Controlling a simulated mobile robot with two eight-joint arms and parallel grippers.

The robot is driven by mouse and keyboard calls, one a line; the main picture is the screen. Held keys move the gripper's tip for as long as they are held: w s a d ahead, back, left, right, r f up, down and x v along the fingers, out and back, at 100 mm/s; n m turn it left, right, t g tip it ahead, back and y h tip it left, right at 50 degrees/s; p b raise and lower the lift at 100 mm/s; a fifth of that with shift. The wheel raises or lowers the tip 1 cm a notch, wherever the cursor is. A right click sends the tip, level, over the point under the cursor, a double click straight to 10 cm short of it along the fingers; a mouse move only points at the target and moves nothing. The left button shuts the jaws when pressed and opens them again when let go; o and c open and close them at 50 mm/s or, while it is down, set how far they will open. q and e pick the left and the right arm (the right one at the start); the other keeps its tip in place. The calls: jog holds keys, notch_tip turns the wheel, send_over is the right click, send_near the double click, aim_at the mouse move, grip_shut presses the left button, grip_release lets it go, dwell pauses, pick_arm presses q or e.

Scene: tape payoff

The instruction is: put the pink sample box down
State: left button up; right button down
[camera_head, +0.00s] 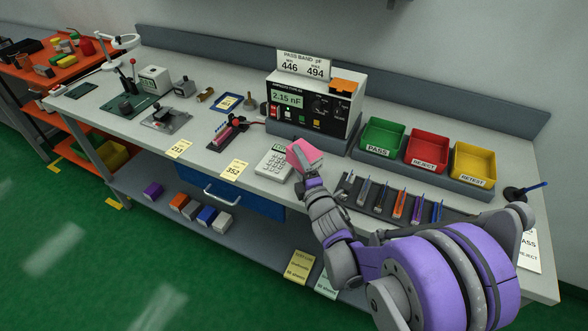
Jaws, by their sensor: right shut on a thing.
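The pink sample box (304,154) is held up at the tip of my right gripper (308,174). My right gripper is shut on it, and the arm comes in from the lower right. The box shows in front of the meter and above the right side of the white keypad device (274,163). The gripper hides the lower part of the box, and I cannot tell how high it is above the bench (244,196). My left gripper is not in view.
The meter (312,108) reads 2.15 nF under a pass band sign. Green PASS (382,138), red REJECT (427,149) and yellow RETEST (472,162) bins stand to the right. A rack of tools (382,200) lies in front. Yellow cards (234,169) lie left.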

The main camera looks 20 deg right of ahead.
aim_at(298, 169)
jog(key=shift+f+b, duration=0.3)
jog(key=shift+f, duration=1.65)
jog(key=shift+s, duration=0.1)
jog(key=shift+f, duration=0.2)
jog(key=shift+c, duration=1.5)
grip_release()
jog(key=shift+r, duration=0.1)
jog(key=shift+r, duration=0.2)
jog(key=s+a+b, duration=0.1)
jog(key=s, duration=1.1)
